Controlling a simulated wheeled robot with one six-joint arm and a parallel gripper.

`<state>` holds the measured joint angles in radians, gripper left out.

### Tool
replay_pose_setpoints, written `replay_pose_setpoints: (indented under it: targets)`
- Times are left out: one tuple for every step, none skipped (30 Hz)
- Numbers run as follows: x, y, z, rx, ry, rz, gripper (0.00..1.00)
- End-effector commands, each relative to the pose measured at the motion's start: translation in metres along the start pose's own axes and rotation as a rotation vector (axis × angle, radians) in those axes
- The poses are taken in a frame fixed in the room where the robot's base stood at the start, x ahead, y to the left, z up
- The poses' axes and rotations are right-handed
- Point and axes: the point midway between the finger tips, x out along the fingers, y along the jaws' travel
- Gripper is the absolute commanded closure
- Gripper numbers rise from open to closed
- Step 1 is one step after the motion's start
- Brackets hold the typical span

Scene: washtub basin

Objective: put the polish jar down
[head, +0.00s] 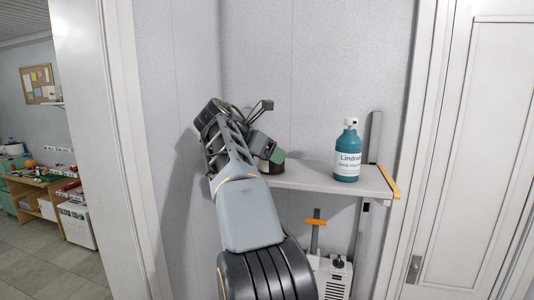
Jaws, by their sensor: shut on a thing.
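The polish jar (276,157) appears as a small dark and green thing at the left end of the grey shelf (318,179). My gripper (266,148) is shut on it, and my arm hides part of the jar and the shelf's left end. The jar's underside is at or just above the shelf top; I cannot tell if it touches. The jar looks roughly upright, but it is too small to be sure.
A teal bottle (347,158) with a white cap stands on the shelf's right part. Bare shelf lies between it and the jar. A white device (335,276) and an orange-handled tool (315,222) are below. A white door (490,150) is at right.

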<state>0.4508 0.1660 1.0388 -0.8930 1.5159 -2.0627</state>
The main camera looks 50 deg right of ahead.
Motion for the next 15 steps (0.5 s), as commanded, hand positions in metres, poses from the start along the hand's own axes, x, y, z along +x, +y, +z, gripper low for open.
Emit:
replay_pose_setpoints:
  targets:
    - [0.0008, -0.0004, -0.0013, 0.001, -0.002, 0.001, 1.00]
    - [0.0014, 0.0000, -0.0021, -0.001, 0.000, 0.000, 0.24]
    - [0.0011, 0.0000, -0.0016, 0.000, 0.000, 0.000, 0.20]
    - [0.0011, 0.0000, -0.0015, 0.000, 0.000, 0.000, 0.17]
    - [0.0011, 0.0000, -0.0015, 0.000, 0.000, 0.000, 0.14]
    - [0.0011, 0.0000, -0.0015, 0.000, 0.000, 0.000, 0.10]
    - [0.0011, 0.0000, -0.0015, 0.000, 0.000, 0.000, 0.07]
    - [0.0011, 0.0000, -0.0015, 0.000, 0.000, 0.000, 0.04]
    - [0.0010, 0.0000, -0.0015, 0.000, 0.000, 0.000, 0.01]
    - [0.0010, 0.0000, -0.0015, 0.000, 0.000, 0.000, 0.00]
    - [0.0010, 0.0000, -0.0015, 0.000, 0.000, 0.000, 0.00]
    - [0.0010, 0.0000, -0.0015, 0.000, 0.000, 0.000, 0.00]
    - [0.0010, 0.0000, -0.0015, 0.000, 0.000, 0.000, 0.00]
    - [0.0010, 0.0000, -0.0015, 0.000, 0.000, 0.000, 0.00]
    - [0.0009, 0.0000, -0.0013, 0.000, 0.000, 0.000, 0.00]
